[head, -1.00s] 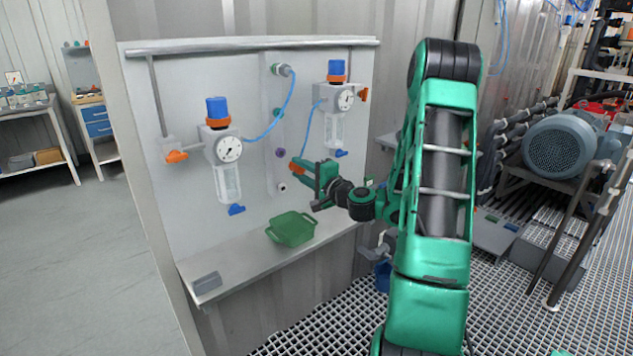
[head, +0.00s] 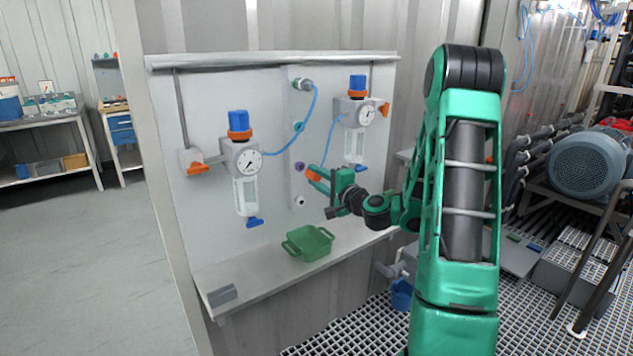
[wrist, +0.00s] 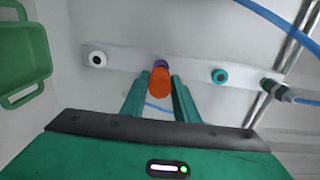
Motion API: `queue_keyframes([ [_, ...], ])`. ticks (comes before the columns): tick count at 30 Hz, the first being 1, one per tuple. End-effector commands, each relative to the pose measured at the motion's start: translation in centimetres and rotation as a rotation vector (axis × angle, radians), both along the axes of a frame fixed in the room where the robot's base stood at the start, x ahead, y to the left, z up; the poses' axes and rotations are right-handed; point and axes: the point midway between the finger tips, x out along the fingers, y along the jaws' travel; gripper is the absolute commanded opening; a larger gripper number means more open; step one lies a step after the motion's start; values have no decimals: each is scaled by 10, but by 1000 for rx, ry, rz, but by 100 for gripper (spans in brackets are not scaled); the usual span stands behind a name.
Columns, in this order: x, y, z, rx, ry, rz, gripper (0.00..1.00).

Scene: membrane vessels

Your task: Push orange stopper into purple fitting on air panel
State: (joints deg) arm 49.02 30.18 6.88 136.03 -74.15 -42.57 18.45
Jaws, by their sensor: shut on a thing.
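The orange stopper (head: 313,175) is held between the fingertips of my gripper (head: 324,178). In the wrist view the stopper (wrist: 160,81) sits upright between the two green fingers (wrist: 160,92). The purple fitting (head: 299,166) is on the pale vertical strip of the air panel (head: 210,120), just left of the stopper in the head view. In the wrist view the purple fitting (wrist: 160,63) shows just beyond the stopper, lined up with it and partly hidden behind it. I cannot tell whether the two touch.
A white-ringed black port (wrist: 97,59) and a teal fitting (wrist: 220,76) flank the purple one. Blue hoses (head: 290,140) and two gauge units (head: 241,160) are nearby on the panel. A green bin (head: 308,243) stands on the shelf below, with a grey block (head: 222,295) at its left end.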

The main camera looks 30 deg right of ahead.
Motion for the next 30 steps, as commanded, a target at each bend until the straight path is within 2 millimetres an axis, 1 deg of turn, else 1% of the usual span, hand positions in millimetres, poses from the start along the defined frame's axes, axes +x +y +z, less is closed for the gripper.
queue_keyframes([
  [6, 19, 1, 1, -2, -2, 0, 0],
  [13, 33, 1, 1, -1, -2, 0, 0],
  [19, 38, 1, 1, -1, -2, -2, 0],
  [30, 39, 1, 1, 0, -2, -2, 0],
])
